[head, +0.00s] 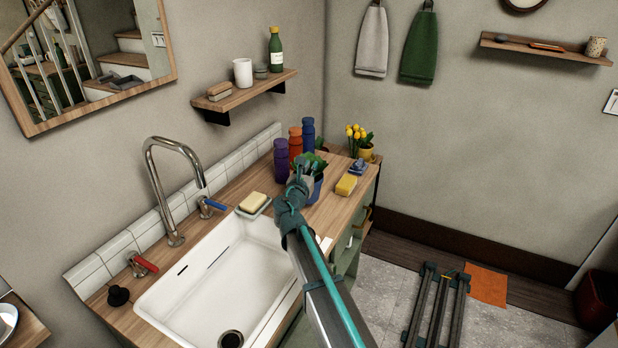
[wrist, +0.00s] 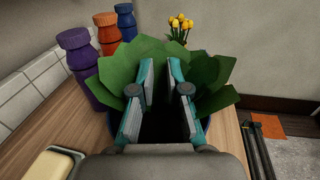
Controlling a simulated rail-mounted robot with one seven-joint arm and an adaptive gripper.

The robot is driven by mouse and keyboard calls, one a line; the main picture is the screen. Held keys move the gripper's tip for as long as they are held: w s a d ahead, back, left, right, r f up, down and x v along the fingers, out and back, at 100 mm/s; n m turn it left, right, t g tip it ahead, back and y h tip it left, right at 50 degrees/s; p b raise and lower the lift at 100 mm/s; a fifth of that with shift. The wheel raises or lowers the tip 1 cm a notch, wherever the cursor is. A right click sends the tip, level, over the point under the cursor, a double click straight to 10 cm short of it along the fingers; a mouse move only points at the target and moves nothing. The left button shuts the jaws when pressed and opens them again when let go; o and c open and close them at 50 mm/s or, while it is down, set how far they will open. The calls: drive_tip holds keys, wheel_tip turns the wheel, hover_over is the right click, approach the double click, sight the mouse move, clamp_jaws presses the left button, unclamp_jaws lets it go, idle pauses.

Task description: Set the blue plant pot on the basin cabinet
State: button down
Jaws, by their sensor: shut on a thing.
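The blue plant pot (head: 317,188) with broad green leaves is at my gripper (head: 304,165), over the wooden top of the basin cabinet (head: 328,212). In the wrist view my gripper (wrist: 160,75) has its two teal fingers reaching down among the leaves (wrist: 213,80), shut on the pot. Only slivers of the pot's blue rim show there beside the fingers. The pot looks upright. My arm and the leaves hide its base, so I cannot tell whether it touches the top.
Purple (head: 281,160), orange (head: 295,142) and blue (head: 308,135) bottles stand behind the pot. Soap (head: 253,202) lies by the white sink (head: 180,295). A yellow sponge (head: 346,185) and yellow flowers (head: 360,137) are to the right. A wall shelf (head: 245,96) hangs above.

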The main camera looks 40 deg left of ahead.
drive_tip(key=f, duration=0.3)
drive_tip(key=shift+w+a+f, duration=0.2)
drive_tip(key=shift+w+a, duration=0.05)
drive_tip(key=shift+a, duration=0.1)
drive_tip(key=shift+f, duration=0.3)
drive_tip(key=shift+f, duration=0.15)
drive_tip(key=c, duration=1.2)
unclamp_jaws()
drive_tip(key=shift+o, duration=0.2)
drive_tip(key=b+v, duration=0.1)
drive_tip(key=v, duration=1.1)
drive_tip(key=shift+b, duration=0.35)
